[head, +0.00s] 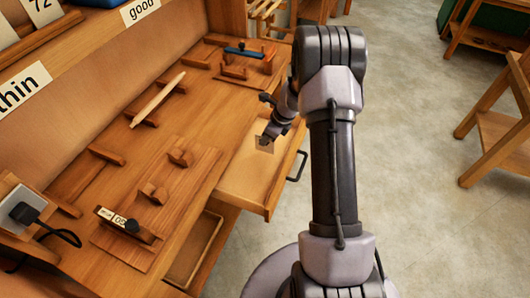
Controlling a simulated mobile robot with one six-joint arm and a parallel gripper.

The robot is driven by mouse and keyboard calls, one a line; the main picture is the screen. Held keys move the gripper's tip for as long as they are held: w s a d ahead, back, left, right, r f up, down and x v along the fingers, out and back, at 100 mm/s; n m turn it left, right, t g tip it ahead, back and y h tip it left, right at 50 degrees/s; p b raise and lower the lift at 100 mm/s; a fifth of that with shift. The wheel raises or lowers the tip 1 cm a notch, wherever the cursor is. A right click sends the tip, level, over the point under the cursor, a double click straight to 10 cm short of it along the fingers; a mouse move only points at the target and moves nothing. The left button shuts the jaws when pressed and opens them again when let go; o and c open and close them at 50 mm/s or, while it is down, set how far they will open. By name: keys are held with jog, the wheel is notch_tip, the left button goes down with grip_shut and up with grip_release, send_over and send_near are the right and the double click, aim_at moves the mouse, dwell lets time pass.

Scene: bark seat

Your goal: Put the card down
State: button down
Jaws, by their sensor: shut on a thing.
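My gripper (266,140) is over the pulled-out drawer (245,185) at the bench's right side. It is shut on a small brownish card (261,149). The card's upper part is partly covered by the fingers. I cannot tell whether the card touches the drawer floor or hangs just above it.
The wooden bench (135,175) carries several small wooden rests, a pale pointed stick (157,99) and a blue and orange tool (250,53). A black plug with a cable (30,215) is at the left. A dark handle (297,166) juts from the drawer front. Open floor lies right.

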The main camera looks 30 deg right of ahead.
aim_at(265, 148)
notch_tip(265, 148, down, 5)
jog(key=shift+f+b, duration=0.1)
jog(key=shift+b, duration=0.85)
jog(key=shift+f, duration=0.2)
jog(key=c, duration=1.6)
grip_release()
jog(key=shift+r, duration=0.1)
